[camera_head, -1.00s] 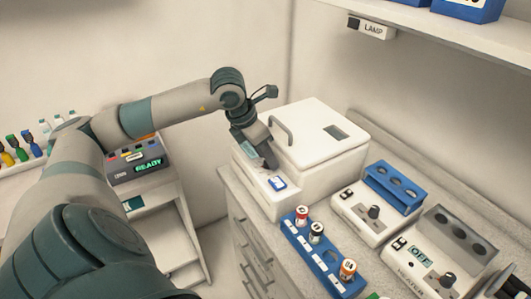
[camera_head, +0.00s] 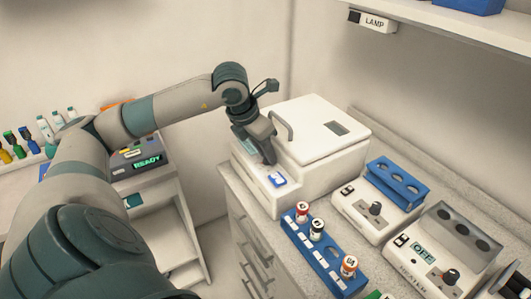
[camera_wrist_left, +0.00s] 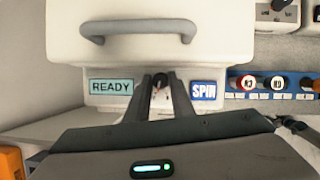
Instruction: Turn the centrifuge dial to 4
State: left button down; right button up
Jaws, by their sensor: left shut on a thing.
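The centrifuge (camera_head: 325,125) is a white box with a lid and a grey handle on the counter. Its front shows a READY display (camera_wrist_left: 111,87) and a blue SPIN button (camera_wrist_left: 204,91) in the left wrist view. The button also shows in the head view (camera_head: 278,180). The dark dial (camera_wrist_left: 161,80) sits between them, mostly hidden by my fingers; its setting cannot be read. My left gripper (camera_head: 270,160) points down at the centrifuge front, and its fingertips (camera_wrist_left: 160,84) are shut on the dial. My right gripper is not in view.
A blue rack (camera_head: 318,255) with several capped vials stands in front of the centrifuge. A mixer-like device (camera_head: 375,208) and a heater reading OFF (camera_head: 440,255) stand to the right. A shelf with a LAMP switch (camera_head: 373,22) hangs above.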

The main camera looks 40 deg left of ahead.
pick_arm(q)
jog(key=c, duration=1.6)
grip_release()
jog(key=shift+o, duration=0.2)
jog(key=shift+r, duration=0.15)
